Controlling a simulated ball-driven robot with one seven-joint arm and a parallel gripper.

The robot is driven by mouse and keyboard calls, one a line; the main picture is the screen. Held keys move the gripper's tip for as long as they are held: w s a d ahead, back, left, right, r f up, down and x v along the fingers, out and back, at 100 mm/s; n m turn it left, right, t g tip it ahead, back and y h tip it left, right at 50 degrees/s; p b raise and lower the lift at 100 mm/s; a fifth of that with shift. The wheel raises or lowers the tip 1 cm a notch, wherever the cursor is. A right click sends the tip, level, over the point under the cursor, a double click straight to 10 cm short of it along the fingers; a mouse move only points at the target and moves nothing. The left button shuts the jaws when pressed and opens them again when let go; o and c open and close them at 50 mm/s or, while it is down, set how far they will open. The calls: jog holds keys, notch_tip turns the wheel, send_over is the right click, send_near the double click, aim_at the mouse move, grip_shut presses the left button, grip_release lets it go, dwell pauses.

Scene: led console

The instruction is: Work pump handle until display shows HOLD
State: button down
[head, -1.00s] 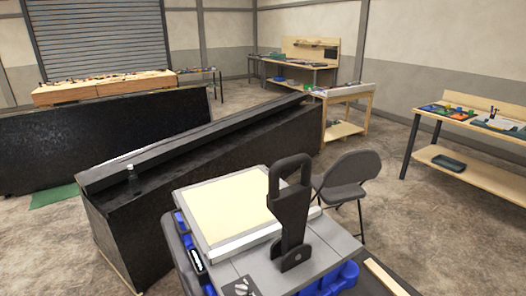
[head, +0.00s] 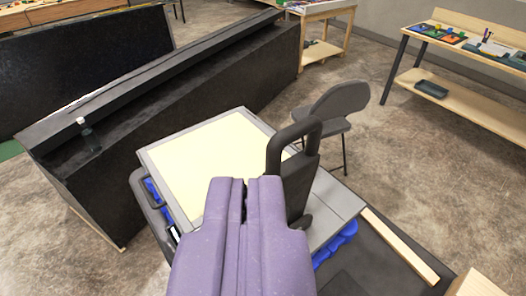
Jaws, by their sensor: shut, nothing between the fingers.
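The dark pump handle (head: 298,145), with a loop grip at its top, stands upright on the grey console (head: 334,213). A pale yellow panel (head: 205,160) in a grey frame lies left of the handle; no lettering shows on it, and I cannot tell whether it is the display. My purple gripper (head: 245,182) is shut and empty. It shows in front of the console, just left of the handle, and covers the handle's lower left part and much of the console's near side. I cannot tell whether it touches the handle.
A long black counter (head: 150,115) with a small dark bottle (head: 88,135) on it runs behind the console. A dark chair (head: 338,105) stands behind to the right. A wooden strip (head: 400,247) lies at the lower right. Open floor lies further right, before a wooden workbench (head: 470,105).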

jog(key=w+f+n+g+p, duration=0.2)
jog(key=w+f+p, duration=0.1)
jog(key=w+p, duration=0.45)
jog(key=w+f+n+g+p, duration=0.2)
jog(key=w+g+p, duration=0.1)
jog(key=w+p, duration=0.5)
notch_tip(320, 180, down, 10)
jog(key=w+a+n+g+p, duration=0.1)
jog(key=w+n+g+p, duration=0.1)
jog(key=p, duration=0.8)
jog(key=shift+a+f+n+g+h, duration=0.15)
jog(key=shift+f+n+g+h, duration=0.25)
jog(key=shift+n, duration=0.7)
jog(key=shift+w, duration=0.2)
jog(key=w+d+f+p, duration=0.1)
jog(key=w+d+f, duration=0.2)
jog(key=w+f, duration=0.4)
jog(key=shift+w+f+p, duration=0.3)
jog(key=shift+w+p, duration=0.1)
jog(key=shift+w, duration=0.5)
